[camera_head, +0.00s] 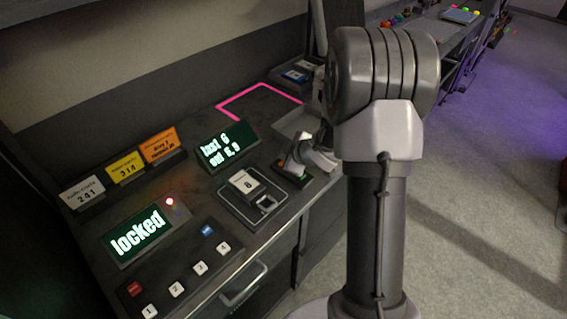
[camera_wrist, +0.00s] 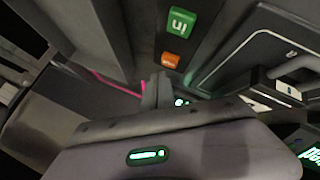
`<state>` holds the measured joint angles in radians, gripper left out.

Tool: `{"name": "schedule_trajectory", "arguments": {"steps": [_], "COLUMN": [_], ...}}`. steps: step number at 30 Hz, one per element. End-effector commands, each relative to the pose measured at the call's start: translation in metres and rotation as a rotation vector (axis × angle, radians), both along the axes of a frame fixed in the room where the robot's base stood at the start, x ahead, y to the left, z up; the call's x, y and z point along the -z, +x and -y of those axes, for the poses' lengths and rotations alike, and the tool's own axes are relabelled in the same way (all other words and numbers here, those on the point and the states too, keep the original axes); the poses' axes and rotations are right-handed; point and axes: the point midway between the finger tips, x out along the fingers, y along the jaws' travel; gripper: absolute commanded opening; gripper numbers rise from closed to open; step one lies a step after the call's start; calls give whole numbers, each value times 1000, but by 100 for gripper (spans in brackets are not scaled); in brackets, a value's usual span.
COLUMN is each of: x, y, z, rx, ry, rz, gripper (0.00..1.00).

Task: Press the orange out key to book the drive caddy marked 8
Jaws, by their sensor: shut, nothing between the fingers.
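The orange key (camera_wrist: 171,60) shows in the wrist view, just below the green key marked "in" (camera_wrist: 180,22). My gripper (camera_wrist: 157,92) is shut and empty, its tip close to the orange key in that view; I cannot tell whether they touch. In the head view my gripper (camera_head: 297,168) is low over the key area at the bench's right edge and hides most of it. A drive caddy with a white label (camera_head: 245,183) sits in a dark dock to its left; its digit looks like 8 but is small.
A lit display (camera_head: 226,148) with small text, perhaps "out 8,9", stands behind the caddy. A "locked" display (camera_head: 138,233) with a red lamp and a numbered keypad (camera_head: 175,288) are at front left. Several cards (camera_head: 123,167) stand behind. A pink outline (camera_head: 262,92) marks the bench.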

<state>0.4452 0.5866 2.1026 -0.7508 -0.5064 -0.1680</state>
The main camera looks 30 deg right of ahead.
Motion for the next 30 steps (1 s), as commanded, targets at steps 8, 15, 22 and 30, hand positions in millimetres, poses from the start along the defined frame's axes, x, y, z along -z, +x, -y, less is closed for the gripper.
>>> {"name": "schedule_trajectory", "arguments": {"steps": [8, 15, 22, 30], "x": [0, 8, 9, 10], "y": [0, 0, 0, 0], "z": [0, 0, 0, 0], "rx": [0, 0, 0, 0], "ry": [0, 0, 0, 0], "rz": [0, 0, 0, 0], "gripper": [0, 0, 0, 0]}}
